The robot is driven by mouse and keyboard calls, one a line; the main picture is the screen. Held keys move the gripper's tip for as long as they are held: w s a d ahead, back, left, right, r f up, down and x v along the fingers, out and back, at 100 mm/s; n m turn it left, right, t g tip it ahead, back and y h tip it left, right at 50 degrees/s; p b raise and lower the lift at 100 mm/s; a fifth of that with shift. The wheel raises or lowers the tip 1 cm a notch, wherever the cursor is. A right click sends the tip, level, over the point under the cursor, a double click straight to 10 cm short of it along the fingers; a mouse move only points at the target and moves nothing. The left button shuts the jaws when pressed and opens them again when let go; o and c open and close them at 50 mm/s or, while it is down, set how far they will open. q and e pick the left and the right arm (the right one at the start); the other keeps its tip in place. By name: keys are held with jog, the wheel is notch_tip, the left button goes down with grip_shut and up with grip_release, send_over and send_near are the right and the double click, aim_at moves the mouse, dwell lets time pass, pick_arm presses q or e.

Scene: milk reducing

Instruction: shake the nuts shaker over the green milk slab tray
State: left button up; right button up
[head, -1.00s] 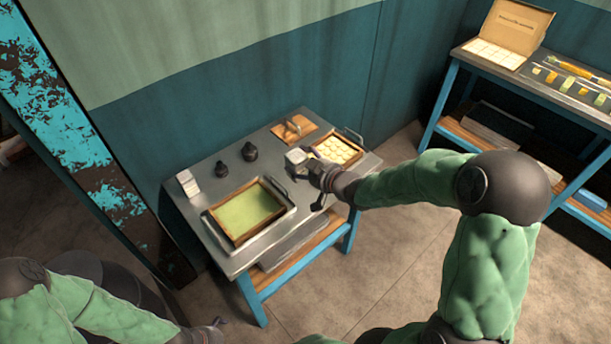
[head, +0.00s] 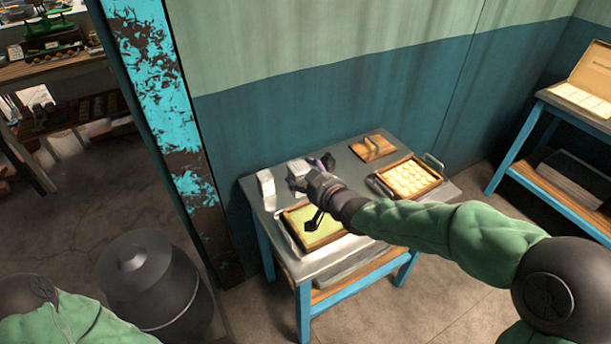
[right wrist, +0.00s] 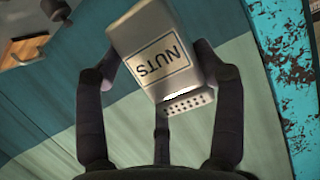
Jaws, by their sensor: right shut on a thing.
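The nuts shaker (right wrist: 160,50) is a grey box with a NUTS label and a perforated end, tilted in the right wrist view. It also shows small and pale in the head view (head: 297,168). My right gripper (head: 308,182) is shut on it, with a finger on each side (right wrist: 155,75). The green milk slab tray (head: 291,230) is wood-framed and sits in a metal pan on the table. In the head view my right gripper and forearm overlap its back and right parts. My left arm is at the bottom left, its gripper out of frame.
A second pale shaker (head: 266,188) stands at the table's left. A tray of round pale pieces (head: 412,178) and a wooden board with a handle (head: 373,148) are at the right and back.

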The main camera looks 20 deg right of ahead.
jog(key=d+f+m+t+y+p, duration=0.1)
jog(key=f+m+y, duration=0.1)
jog(key=f+m, duration=0.2)
jog(key=d+f+m+t+y+p, duration=0.1)
jog(key=f+m+y, duration=0.1)
jog(key=f+m, duration=0.3)
jog(key=d+f+m+t+y+p, duration=0.1)
jog(key=f+m+y, duration=0.1)
jog(key=f+m, duration=0.3)
jog(key=shift+w+d+m+y, duration=0.1)
jog(key=shift+d+m+y, duration=0.25)
jog(key=shift+m, duration=0.85)
jog(key=shift+a+f+m+t+b, duration=0.1)
jog(key=shift+f+m+t+b, duration=0.5)
jog(key=shift+f+m, duration=0.65)
jog(key=shift+r, duration=0.25)
